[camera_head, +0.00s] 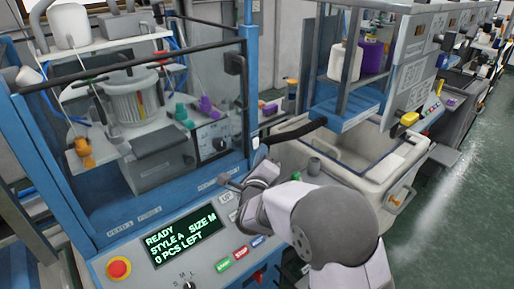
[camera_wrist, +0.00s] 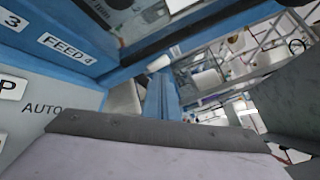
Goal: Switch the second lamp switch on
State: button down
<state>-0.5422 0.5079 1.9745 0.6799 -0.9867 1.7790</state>
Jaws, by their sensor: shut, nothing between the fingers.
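The lamp switch named in the task cannot be told with certainty in either view. My gripper (camera_head: 232,182) is shut and empty. It is at the upper right of the machine's control panel (camera_head: 205,268), close to the UP key (camera_head: 227,197). Whether its tips touch anything cannot be told. In the wrist view a dark finger edge crosses the lower half, and the FEED 4 label (camera_wrist: 67,49) and AUTO lettering (camera_wrist: 41,108) are beyond it. My arm hides the right part of the panel.
The panel has a red stop button (camera_head: 119,267), a green-lettered display (camera_head: 183,240), a dark knob (camera_head: 189,286) and green, red and blue keys. A blue-framed knitting machine (camera_head: 250,70) rises behind. A white bin (camera_head: 345,180) stands to the right. Green floor (camera_head: 450,220) is open at far right.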

jog(key=shift+w+a, duration=0.2)
dwell(0.3)
jog(key=shift+s+d+f+b, duration=0.1)
jog(key=shift+s+d+b, duration=0.1)
jog(key=shift+b, duration=0.2)
jog(key=shift+s+d+b, duration=0.35)
jog(key=shift+d, duration=0.05)
jog(key=shift+s+d+r+b, duration=0.3)
jog(key=shift+s+d+b, duration=0.25)
jog(key=shift+s+d, duration=0.35)
jog(key=shift+s+d+r+b, duration=0.25)
jog(key=shift+s+d+b, duration=0.25)
jog(key=shift+s+d, duration=0.35)
